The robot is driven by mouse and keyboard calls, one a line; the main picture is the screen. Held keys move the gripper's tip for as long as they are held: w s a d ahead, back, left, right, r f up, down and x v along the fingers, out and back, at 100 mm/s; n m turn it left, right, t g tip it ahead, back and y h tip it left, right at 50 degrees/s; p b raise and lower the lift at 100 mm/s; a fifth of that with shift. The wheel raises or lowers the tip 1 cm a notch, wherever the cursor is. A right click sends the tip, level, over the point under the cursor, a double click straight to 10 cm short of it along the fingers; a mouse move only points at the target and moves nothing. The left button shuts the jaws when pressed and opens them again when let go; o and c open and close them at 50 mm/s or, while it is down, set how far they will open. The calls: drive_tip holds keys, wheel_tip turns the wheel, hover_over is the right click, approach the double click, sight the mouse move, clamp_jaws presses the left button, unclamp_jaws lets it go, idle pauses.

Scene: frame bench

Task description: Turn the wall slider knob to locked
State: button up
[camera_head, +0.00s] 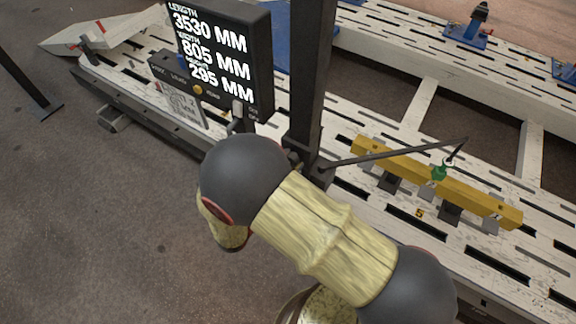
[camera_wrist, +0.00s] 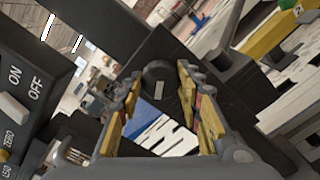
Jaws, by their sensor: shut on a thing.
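The slider knob (camera_wrist: 158,72) is a dark round knob with a small pale mark, on a dark plate in the wrist view. My gripper (camera_wrist: 160,88) has its yellow-padded fingers on either side of the knob and is shut on it. The pale mark stands nearly upright in the wrist picture. I cannot read any locked or unlocked label beside it. In the head view my arm hides the gripper and the knob, near the foot of the dark upright post (camera_head: 312,80).
A black display box (camera_head: 262,65) with lit measurements stands left of the post; its ON/OFF panel (camera_wrist: 30,85) is close on the left in the wrist view. A dark rod (camera_head: 400,152) reaches right over a yellow beam (camera_head: 395,163) on the slotted white bench (camera_head: 345,205).

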drive_tip(key=m+b, duration=0.2)
drive_tip(key=m, duration=0.1)
drive_tip(key=shift+f+m, duration=0.15)
drive_tip(key=shift+m, duration=0.15)
drive_tip(key=shift+m+b, duration=1.2)
drive_tip(key=shift+m, duration=0.3)
drive_tip(key=o, duration=1.1)
drive_tip(key=shift+o, duration=0.3)
drive_tip(key=v, duration=1.2)
